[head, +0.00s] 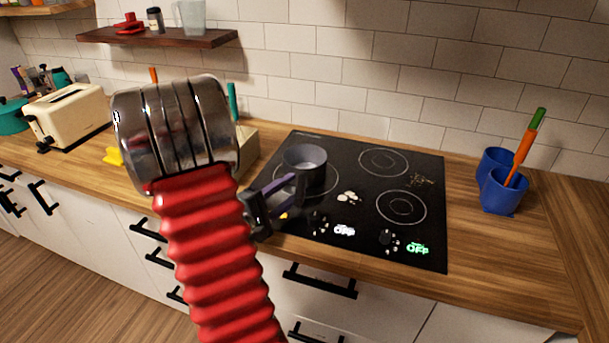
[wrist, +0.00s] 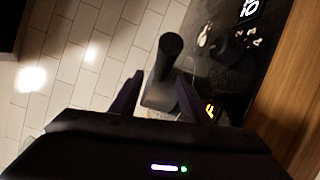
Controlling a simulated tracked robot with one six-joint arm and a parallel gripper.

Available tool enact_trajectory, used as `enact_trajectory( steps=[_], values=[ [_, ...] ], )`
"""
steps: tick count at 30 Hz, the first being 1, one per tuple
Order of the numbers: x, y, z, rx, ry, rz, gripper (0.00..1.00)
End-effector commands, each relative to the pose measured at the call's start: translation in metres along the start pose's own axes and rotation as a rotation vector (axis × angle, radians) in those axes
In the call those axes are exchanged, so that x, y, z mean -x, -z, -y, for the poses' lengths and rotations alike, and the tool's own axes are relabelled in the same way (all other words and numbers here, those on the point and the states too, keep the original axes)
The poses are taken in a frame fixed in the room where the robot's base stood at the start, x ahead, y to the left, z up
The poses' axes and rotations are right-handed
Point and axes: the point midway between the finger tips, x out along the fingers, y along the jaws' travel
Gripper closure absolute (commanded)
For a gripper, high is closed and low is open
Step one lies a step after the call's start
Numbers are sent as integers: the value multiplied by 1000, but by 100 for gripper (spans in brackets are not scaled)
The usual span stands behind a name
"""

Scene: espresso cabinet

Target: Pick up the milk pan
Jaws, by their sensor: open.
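The milk pan (head: 304,162) is a small dark grey pan with a lighter inside. It stands upright on the left rear part of the black cooktop (head: 405,180). My gripper (head: 290,184) comes in from the lower left, at the near side of the pan, and partly covers it. In the wrist view, the dark bar that looks like the pan's handle (wrist: 168,55) stands between the two purple fingers of my gripper (wrist: 158,88). The fingers are apart on either side of it, and I cannot tell whether either touches it. The pan's body is not clear in that view.
Lit "OFF" displays and knobs line the cooktop's front. Two blue cups (head: 503,190), one holding an orange and green utensil (head: 526,145), stand to the right. A cream toaster (head: 70,115) stands far left. A wooden shelf (head: 158,37) hangs above. Bare counter (head: 470,255) lies right of the cooktop.

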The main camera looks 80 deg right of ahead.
Motion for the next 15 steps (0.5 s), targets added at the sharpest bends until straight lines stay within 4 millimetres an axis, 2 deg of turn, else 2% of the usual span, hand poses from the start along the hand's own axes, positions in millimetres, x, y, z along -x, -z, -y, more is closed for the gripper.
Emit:
enact_trajectory(
  steps=[4,15],
  values=[
    [-8,0,0,0,0,0,58],
    [-11,-1,0,0,0,2,58]
  ],
)
